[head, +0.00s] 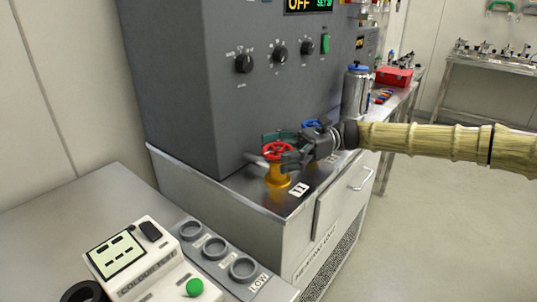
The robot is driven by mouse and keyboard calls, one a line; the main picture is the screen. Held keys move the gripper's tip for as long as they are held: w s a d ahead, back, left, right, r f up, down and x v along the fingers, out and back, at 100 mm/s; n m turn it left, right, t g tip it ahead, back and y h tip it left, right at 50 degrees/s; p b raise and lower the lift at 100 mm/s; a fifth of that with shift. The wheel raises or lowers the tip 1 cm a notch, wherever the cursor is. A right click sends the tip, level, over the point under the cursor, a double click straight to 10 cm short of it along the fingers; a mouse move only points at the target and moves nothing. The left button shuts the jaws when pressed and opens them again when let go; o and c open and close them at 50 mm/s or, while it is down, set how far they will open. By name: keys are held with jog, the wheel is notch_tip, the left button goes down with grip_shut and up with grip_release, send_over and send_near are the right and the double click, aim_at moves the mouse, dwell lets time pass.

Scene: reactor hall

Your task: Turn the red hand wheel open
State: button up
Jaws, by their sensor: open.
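The red hand wheel (278,151) sits on top of an upright yellow valve body (278,178), on the steel ledge at the foot of the grey cabinet. My gripper (287,158) reaches in from the right at the wheel's right rim. Its fingers are open and overlap the rim in the picture; I cannot tell whether they touch it. A blue hand wheel (311,125) shows behind my gripper and is partly hidden by it.
The grey cabinet (185,90) with black knobs rises behind the valves. A metal canister (356,92) and a red box (394,76) stand at the back right. A colour tester (140,262) and a holder with round wells (216,248) occupy the near bench. The floor at right is clear.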

jog(key=shift+v, duration=2.35)
